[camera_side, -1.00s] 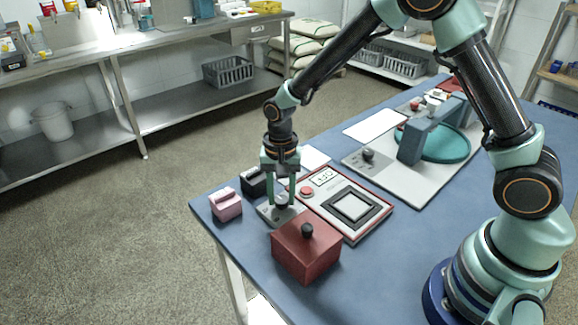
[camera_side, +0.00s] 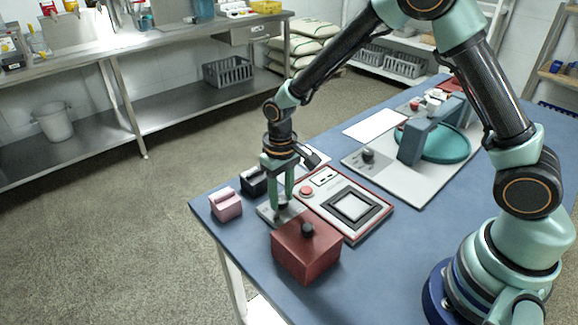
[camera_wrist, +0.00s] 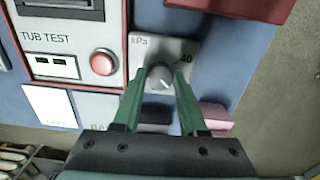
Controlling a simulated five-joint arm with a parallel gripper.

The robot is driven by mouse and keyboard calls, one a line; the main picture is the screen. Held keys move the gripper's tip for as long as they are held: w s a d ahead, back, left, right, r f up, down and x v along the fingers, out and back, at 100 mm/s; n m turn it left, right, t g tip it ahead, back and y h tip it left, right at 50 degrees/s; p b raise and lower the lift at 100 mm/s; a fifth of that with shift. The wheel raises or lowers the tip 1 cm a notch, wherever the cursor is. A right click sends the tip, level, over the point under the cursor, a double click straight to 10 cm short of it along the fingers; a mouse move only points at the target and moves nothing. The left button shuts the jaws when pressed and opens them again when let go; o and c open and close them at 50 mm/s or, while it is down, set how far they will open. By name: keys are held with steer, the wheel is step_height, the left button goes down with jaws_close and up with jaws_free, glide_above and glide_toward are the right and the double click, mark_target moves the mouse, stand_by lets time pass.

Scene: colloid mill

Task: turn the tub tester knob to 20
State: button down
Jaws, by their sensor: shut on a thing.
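The tub tester knob (camera_wrist: 160,79) is a small grey round knob with a pale pointer line, on a light plate (camera_wrist: 140,52) marked "kPa", with a partly seen number that looks like 40. My gripper (camera_wrist: 161,73) is shut on the knob, one green finger at each side. In the side view my gripper (camera_side: 283,199) points straight down onto the plate. The fingers hide part of the scale. The tester (camera_side: 342,205) beside it has a "TUB TEST" label, a red button (camera_wrist: 103,62) and a small display (camera_wrist: 55,66) showing short dashes.
A dark red box with a black knob (camera_side: 306,250) stands close in front of the plate. A pink block (camera_side: 226,204) and a black block (camera_side: 253,181) stand to the left. A machine with a teal disc (camera_side: 440,146) stands farther back.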

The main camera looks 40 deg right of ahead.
mark_target(281, 199)
steer(key=shift+n, duration=1.1)
steer(key=shift+c, duration=2.2)
jaws_free()
step_height(281, 199, up, 12)
steer(key=shift+r, duration=0.1)
